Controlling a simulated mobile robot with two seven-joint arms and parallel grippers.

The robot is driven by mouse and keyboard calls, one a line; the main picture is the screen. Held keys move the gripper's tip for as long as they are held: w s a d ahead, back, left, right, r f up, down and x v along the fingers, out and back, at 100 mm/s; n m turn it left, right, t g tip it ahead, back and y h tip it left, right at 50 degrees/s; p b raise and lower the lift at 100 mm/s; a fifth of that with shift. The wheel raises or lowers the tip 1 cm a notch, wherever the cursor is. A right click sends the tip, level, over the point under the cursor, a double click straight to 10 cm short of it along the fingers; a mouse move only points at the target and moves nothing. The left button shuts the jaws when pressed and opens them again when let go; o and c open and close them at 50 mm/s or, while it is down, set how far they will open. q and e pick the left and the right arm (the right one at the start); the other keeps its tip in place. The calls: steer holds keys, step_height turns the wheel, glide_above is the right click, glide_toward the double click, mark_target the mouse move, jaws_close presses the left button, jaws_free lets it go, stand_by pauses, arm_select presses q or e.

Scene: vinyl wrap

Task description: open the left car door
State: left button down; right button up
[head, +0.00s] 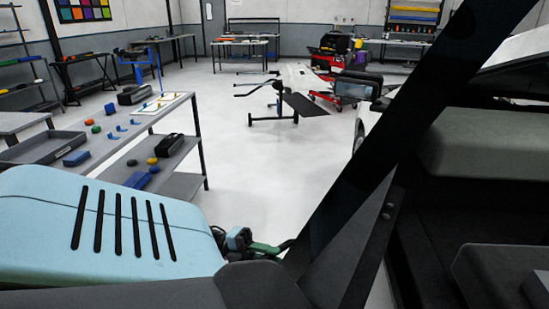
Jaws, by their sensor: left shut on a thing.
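The left car door's dark window frame (385,140) runs diagonally across the right half of the head view, and dark door trim (262,285) crosses the bottom. My left gripper (280,247) is small and low in the middle, at the far side of the door frame. It is shut on the car door, but its fingertips are partly hidden by the frame, so the exact contact is unclear. My right gripper is out of view.
A workbench (193,125) with trays and small parts stands at the left. A creeper-like stand (300,104) and red equipment (325,60) are farther back. Open white floor (265,175) lies between the bench and the car.

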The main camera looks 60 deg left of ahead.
arm_select(q)
steer(key=shift+w+a+r, duration=0.1)
steer(key=shift+w+a, duration=0.05)
steer(key=c, duration=1.3)
jaws_free()
steer(key=shift+a, duration=0.1)
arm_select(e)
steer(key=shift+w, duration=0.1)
arm_select(q)
steer(key=b+v, duration=0.1)
steer(key=v, duration=0.6)
steer(key=shift+s+a+b, duration=0.25)
steer(key=shift+s+b, duration=0.05)
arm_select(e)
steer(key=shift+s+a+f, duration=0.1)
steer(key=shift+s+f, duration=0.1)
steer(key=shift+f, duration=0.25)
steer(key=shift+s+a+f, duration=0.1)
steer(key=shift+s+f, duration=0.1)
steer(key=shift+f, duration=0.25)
arm_select(q)
steer(key=shift+c, duration=0.3)
